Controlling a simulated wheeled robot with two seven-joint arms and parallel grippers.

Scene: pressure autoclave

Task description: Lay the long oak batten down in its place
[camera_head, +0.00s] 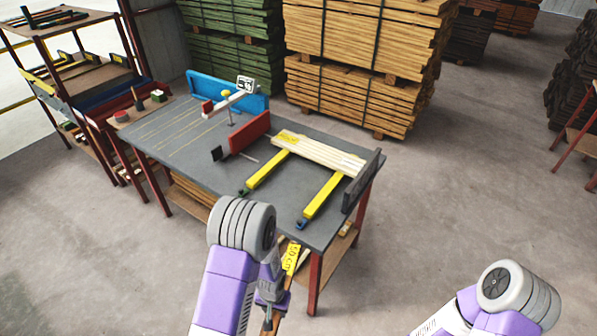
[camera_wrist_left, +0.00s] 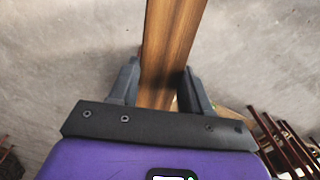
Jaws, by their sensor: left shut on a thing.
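My left gripper (camera_head: 273,288) is shut on a brown wooden batten (camera_head: 268,322), low in front of the workbench's near edge. In the left wrist view the batten (camera_wrist_left: 172,45) runs between the two fingers (camera_wrist_left: 160,88) and out of the top of the picture. In the head view my arm and gripper hide much of it. Pale battens (camera_head: 318,152) lie across two yellow bars (camera_head: 325,195) on the workbench (camera_head: 180,165). My right gripper is outside the picture.
A red block (camera_head: 249,132) and a dark upright plate (camera_head: 362,180) flank the pale battens. A measuring device with a display (camera_head: 245,85) stands farther back. A shelf rack (camera_head: 75,60) is at left. Timber stacks (camera_head: 360,85) stand behind.

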